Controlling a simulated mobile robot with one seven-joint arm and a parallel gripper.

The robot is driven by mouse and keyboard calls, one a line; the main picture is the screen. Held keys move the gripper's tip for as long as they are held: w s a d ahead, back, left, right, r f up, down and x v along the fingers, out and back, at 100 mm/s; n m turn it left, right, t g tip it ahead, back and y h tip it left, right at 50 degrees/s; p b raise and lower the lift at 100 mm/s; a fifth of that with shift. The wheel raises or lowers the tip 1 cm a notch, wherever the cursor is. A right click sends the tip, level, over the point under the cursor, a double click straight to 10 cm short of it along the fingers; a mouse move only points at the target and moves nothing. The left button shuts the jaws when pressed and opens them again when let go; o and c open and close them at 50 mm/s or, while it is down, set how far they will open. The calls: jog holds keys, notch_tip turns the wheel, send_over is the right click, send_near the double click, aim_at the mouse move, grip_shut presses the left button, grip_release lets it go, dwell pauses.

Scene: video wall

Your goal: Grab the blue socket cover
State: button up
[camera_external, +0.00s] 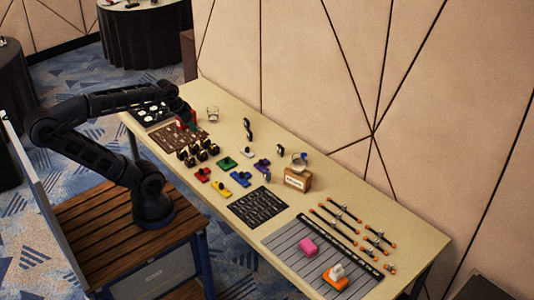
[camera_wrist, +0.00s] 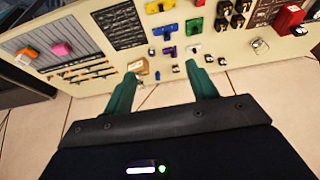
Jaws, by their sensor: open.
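The blue socket cover (camera_external: 240,179) lies on the table among other coloured covers, between the yellow and purple ones. It also shows near the top middle of the wrist view (camera_wrist: 168,31), beyond my fingertips. My gripper (camera_wrist: 162,76) is open, its two green fingers apart with nothing held between them. In the external view, the end of my arm is over the far left part of the table, well away from the blue cover; its fingers are hard to make out there.
Around it lie green (camera_external: 227,163), red (camera_external: 202,174), yellow (camera_external: 222,188), purple (camera_external: 262,165) and white (camera_external: 247,152) pieces. Several black-and-gold blocks (camera_external: 187,158) stand to the left. A dark grid panel (camera_external: 258,207) is in front, and a wooden box (camera_external: 298,179) stands to the right.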

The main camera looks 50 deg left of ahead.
jog(key=w+a+f+m+t, duration=0.1)
jog(key=w+f+m+t, duration=0.15)
jog(key=w, duration=1.65)
jog(key=w+f+m+t, duration=0.1)
jog(key=w+f+t, duration=0.25)
jog(key=w, duration=1.55)
jog(key=w+d+f+m+t+h, duration=0.1)
jog(key=w+d+f+m+h, duration=0.15)
jog(key=w+f, duration=1)
jog(key=shift+w+d+f+m+t+h, duration=0.15)
jog(key=shift+w+d+f+h, duration=0.7)
jog(key=shift+f, duration=2.6)
jog(key=shift+w+d+f+m+t+h, duration=0.1)
jog(key=shift+w+d+f+h, duration=0.75)
jog(key=shift+f, duration=2.6)
jog(key=shift+w+d+f+m+t+h, duration=0.15)
jog(key=shift+w+d+f+h, duration=0.65)
jog(key=shift+f, duration=2.65)
jog(key=shift+h, duration=0.35)
jog(key=shift+s+d+f+x, duration=0.1)
jog(key=shift+x, duration=0.75)
jog(key=shift+s+d+f+x, duration=0.1)
jog(key=shift+f+x, duration=0.05)
jog(key=shift+x, duration=0.7)
jog(key=shift+s+d+f+x, duration=0.1)
jog(key=shift+s+x, duration=0.05)
jog(key=shift+x, duration=0.7)
